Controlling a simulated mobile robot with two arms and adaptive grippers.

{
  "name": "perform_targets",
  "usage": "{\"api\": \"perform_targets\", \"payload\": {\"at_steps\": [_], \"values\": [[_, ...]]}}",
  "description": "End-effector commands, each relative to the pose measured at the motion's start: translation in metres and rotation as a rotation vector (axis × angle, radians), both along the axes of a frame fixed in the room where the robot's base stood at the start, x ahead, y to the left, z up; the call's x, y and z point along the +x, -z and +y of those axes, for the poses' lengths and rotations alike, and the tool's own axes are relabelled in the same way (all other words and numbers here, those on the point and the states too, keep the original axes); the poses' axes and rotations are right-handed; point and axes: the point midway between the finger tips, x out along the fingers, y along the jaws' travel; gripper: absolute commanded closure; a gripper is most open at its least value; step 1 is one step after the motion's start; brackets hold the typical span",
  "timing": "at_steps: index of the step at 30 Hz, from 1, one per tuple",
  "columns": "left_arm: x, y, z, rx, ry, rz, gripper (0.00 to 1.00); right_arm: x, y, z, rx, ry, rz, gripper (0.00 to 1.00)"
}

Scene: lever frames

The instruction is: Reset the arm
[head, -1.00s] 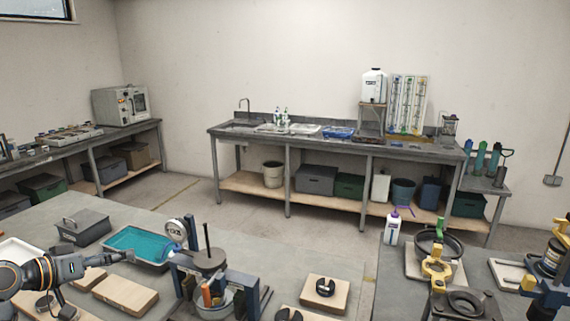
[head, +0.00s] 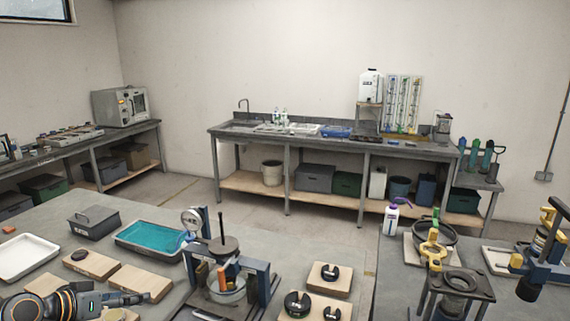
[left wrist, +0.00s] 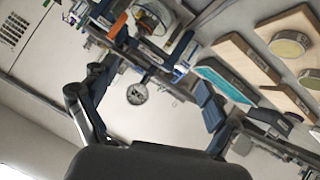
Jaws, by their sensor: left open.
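My left gripper (head: 133,299) is at the lower left of the head view, above the front of the near left table (head: 150,212) and close to some wooden blocks. It is open and nothing shows between its fingers. In the left wrist view my left gripper (left wrist: 152,85) has its two dark fingers spread wide, with the dial gauge (left wrist: 137,94) seen in the space beyond them. The bench device (head: 225,268) with a blue frame, a dial and an upright rod stands to the right of the gripper, apart from it. My right gripper does not show.
A purple-capped bottle (head: 391,221) and a yellow-and-blue apparatus (head: 548,240) stand on the right table.

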Motion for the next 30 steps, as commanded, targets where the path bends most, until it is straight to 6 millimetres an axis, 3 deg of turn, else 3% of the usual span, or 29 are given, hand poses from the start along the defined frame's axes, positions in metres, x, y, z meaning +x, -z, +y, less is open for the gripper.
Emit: {"api": "perform_targets", "payload": {"at_steps": [5, 8, 12, 15, 21, 30], "values": [[-0.033, 0.054, -0.031, 0.085, 0.029, 0.104, 0.12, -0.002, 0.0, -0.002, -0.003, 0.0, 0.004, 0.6], [-0.062, 0.09, -0.052, 0.149, 0.048, 0.177, 0.12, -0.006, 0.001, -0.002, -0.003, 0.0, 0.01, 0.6], [-0.129, 0.144, -0.091, 0.265, 0.076, 0.303, 0.12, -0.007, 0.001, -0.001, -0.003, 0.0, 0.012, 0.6], [-0.173, 0.166, -0.111, 0.333, 0.079, 0.372, 0.12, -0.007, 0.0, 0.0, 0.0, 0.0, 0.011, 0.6], [-0.241, 0.181, -0.134, 0.418, 0.059, 0.461, 0.12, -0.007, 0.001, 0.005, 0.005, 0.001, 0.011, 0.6], [-0.311, 0.175, -0.149, 0.485, -0.002, 0.547, 0.12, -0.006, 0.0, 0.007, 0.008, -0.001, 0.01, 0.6]]}}
